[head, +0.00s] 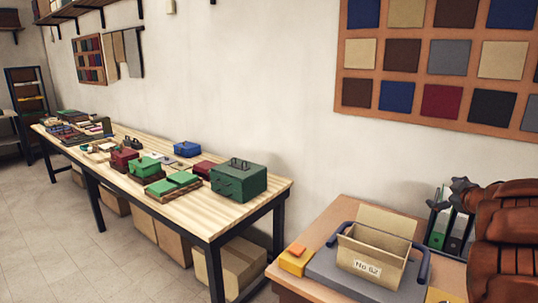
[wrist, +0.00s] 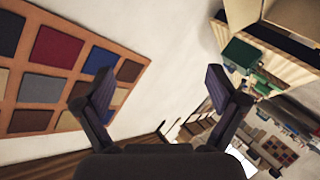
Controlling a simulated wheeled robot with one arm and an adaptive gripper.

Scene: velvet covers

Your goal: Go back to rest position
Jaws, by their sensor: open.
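My gripper (wrist: 159,88) shows in the wrist view with its two dark fingers spread wide. It is open, and nothing is between the fingers. In the head view my reddish-brown arm is folded at the right edge, beside the small table. My gripper is hard to make out there. An open cardboard box (head: 372,254) labelled "No 62" stands on the grey surface just left of my arm, apart from it. Its inside is mostly hidden.
A long wooden workbench (head: 262,192) holds a green toolbox (head: 239,180) and several smaller boxes. An orange block (head: 296,259) lies left of the cardboard box. Binders (head: 452,232) stand close to my arm. A swatch board (head: 440,62) hangs on the wall. Floor (head: 60,240) at left is clear.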

